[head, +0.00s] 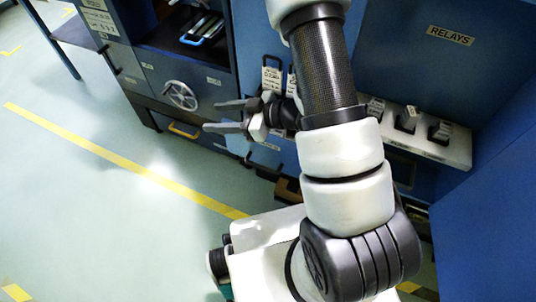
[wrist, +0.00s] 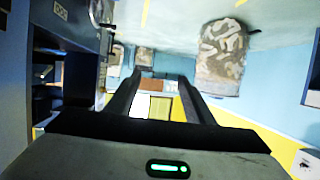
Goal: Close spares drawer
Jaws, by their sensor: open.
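No label that I can read says spares, so I cannot tell for certain which drawer is the spares drawer. A low drawer front with a yellow handle (head: 183,131) sits under the handwheel in the blue cabinet in the head view; I cannot tell whether it stands out. My gripper (head: 222,116) is open and empty, fingers pointing left, in front of the cabinets and to the right of that handle in the picture. In the wrist view my gripper (wrist: 160,80) shows two dark fingers spread apart with nothing between them.
A grey handwheel (head: 180,95) is on the cabinet front. A white ledge (head: 445,150) with several grey blocks juts out below a RELAYS label (head: 451,36). A brown handle (head: 288,190) shows low behind my arm. The floor at left, with a yellow line (head: 120,158), is clear.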

